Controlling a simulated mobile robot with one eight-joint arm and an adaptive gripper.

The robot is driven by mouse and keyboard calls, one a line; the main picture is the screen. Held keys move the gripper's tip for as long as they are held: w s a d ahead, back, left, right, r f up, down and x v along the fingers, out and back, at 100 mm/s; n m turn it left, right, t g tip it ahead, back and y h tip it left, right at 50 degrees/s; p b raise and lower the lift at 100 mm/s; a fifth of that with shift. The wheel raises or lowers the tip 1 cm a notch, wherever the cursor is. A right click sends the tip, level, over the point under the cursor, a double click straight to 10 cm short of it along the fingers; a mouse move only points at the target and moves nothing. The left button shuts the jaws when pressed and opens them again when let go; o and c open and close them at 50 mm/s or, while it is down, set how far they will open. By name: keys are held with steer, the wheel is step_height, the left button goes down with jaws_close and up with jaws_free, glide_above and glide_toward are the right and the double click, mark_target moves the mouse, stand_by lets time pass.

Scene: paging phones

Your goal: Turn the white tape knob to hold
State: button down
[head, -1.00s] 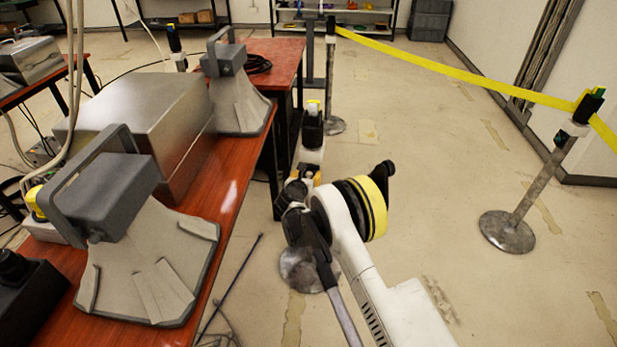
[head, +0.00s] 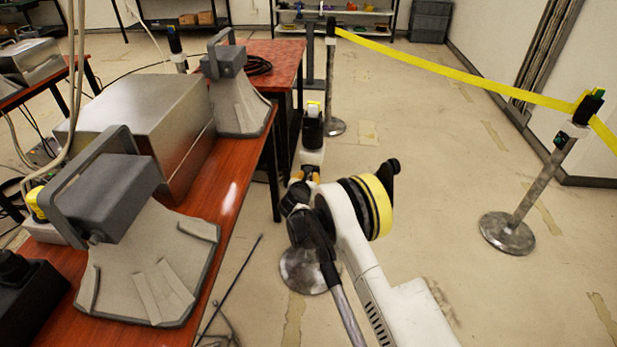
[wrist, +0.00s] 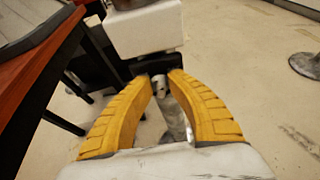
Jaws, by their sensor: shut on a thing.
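The white block also shows at the top of the wrist view (wrist: 145,28), with a dark part just below. My gripper (head: 309,170) is at the post, beneath the white block. In the wrist view, its yellow fingers (wrist: 161,80) close around the small whitish tape knob (wrist: 159,87), which is partly hidden between the fingertips. Its turn position cannot be read.
A wooden table (head: 232,190) with grey horn speakers (head: 150,255) and a metal box (head: 140,120) runs along the left. A second belt post (head: 510,233) stands at the right under the yellow tape (head: 450,68). The floor between is clear.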

steer(key=m+y, duration=0.1)
steer(key=m, duration=0.1)
steer(key=shift+d+m+t+y, duration=0.25)
steer(key=shift+m+t+y, duration=0.05)
steer(key=shift+m+y, duration=0.1)
steer(key=shift+d+m+t+y, duration=0.1)
steer(key=shift+m+t+y, duration=0.2)
steer(key=shift+m+y, duration=0.85)
steer(key=shift+f+m+h, duration=0.1)
steer(key=shift+m+h, duration=0.15)
steer(key=shift+m, duration=0.2)
steer(key=c, duration=1.2)
jaws_free()
steer(key=shift+w+f, duration=0.1)
steer(key=shift+f, duration=0.05)
steer(key=v, duration=0.7)
steer(key=shift+s, duration=0.3)
